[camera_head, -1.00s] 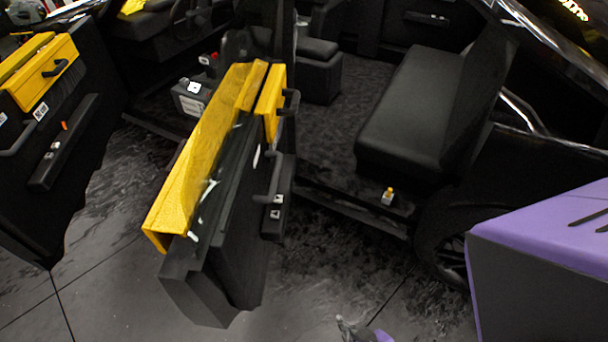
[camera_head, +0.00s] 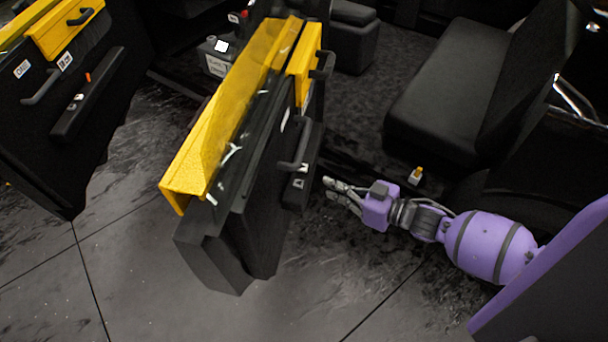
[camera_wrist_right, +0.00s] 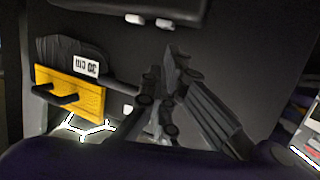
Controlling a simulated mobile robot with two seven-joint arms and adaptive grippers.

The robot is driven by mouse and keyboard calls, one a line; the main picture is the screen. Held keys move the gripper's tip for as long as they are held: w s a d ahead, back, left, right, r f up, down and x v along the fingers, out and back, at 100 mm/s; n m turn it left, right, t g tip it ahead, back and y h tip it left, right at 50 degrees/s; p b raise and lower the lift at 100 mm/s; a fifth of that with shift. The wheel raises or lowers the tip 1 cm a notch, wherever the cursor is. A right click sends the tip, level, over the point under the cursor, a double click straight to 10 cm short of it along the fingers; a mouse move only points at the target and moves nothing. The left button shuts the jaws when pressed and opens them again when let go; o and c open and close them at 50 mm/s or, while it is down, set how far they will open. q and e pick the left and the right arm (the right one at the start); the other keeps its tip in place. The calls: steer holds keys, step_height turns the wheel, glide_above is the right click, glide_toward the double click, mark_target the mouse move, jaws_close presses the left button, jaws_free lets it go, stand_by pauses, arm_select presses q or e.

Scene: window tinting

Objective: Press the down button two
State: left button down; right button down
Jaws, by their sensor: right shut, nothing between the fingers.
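The open car door (camera_head: 262,200) stands in the middle of the head view, its top edge covered in yellow. Its dark armrest (camera_head: 303,165) carries small white switches (camera_head: 301,183). In the right wrist view two white switches (camera_wrist_right: 150,21) show on the armrest's edge at the top. I cannot tell which one is the down button. My right gripper (camera_head: 329,186) is shut and empty, just right of the armrest and apparently apart from it. In the wrist view its fingers (camera_wrist_right: 163,65) point up toward the switches, which lie beyond the fingertips. My left gripper is not in view.
A second door (camera_head: 70,110) with yellow trim stands at the left. A black seat (camera_head: 440,95) and a small yellow-topped bottle (camera_head: 416,175) are behind my right arm. Grey floor (camera_head: 150,290) is clear in front. In the wrist view a yellow panel with a handle (camera_wrist_right: 75,95) is at the left.

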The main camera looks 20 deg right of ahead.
mark_target(298, 184)
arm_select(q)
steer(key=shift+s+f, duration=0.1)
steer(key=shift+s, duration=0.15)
arm_select(e)
steer(key=shift+r, duration=0.15)
steer(key=shift+w, duration=0.1)
steer(key=x, duration=1)
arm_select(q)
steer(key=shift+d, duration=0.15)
